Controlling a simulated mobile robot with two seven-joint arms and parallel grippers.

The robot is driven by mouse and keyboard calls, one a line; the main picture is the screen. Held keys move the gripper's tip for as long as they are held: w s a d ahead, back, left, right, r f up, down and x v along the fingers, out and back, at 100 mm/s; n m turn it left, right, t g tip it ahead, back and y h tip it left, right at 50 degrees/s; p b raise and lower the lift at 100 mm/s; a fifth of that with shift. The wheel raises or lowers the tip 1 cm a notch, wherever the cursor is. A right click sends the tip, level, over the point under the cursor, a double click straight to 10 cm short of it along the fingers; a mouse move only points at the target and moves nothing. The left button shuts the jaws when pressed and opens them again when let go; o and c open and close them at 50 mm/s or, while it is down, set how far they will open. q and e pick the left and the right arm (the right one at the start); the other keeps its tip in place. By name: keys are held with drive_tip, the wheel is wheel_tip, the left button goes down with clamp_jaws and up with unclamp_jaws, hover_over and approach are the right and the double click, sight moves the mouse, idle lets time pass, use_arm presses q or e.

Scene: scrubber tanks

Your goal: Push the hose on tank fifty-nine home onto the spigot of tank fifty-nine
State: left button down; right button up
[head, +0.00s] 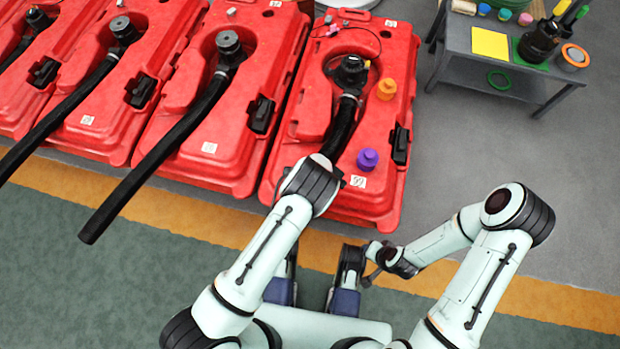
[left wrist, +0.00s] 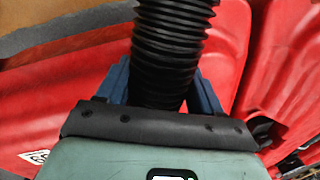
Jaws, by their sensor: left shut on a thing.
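The rightmost red tank (head: 375,205) carries a white label (head: 357,181) that seems to read 59. Its black hose (head: 341,125) runs up the tank's recess to the black spigot fitting (head: 352,70). The hose's upper end is close below the fitting; I cannot tell how far it is on. My left gripper (left wrist: 163,85) is shut on the ribbed black hose (left wrist: 175,40), one blue-grey finger on each side. In the head view my left arm hides that gripper and the hose's lower part. My right gripper (head: 374,265) is over the floor; its fingers are too small to read.
An orange knob (head: 386,89) and a purple knob (head: 367,159) stand on this tank beside the hose. More red tanks with black hoses, such as this one (head: 225,130), stand to the left. A grey bench (head: 465,45) with tools is at the upper right. The grey floor between is clear.

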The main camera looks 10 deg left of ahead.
use_arm(q)
drive_tip(key=shift+w+r, duration=0.15)
drive_tip(key=shift+w, duration=0.05)
drive_tip(key=shift+c, duration=1.3)
unclamp_jaws()
drive_tip(key=shift+o, duration=1.3)
drive_tip(key=shift+s, duration=0.25)
drive_tip(key=shift+d+r+p, duration=0.2)
drive_tip(key=shift+r+p, duration=0.65)
drive_tip(key=shift+r, duration=0.35)
drive_tip(key=shift+s+d+r+p, duration=0.1)
drive_tip(key=shift+d+r+p, duration=0.1)
drive_tip(key=shift+r+p, duration=0.7)
drive_tip(key=shift+d+r+p, duration=0.15)
drive_tip(key=shift+r+p, duration=0.25)
drive_tip(key=shift+r, duration=0.9)
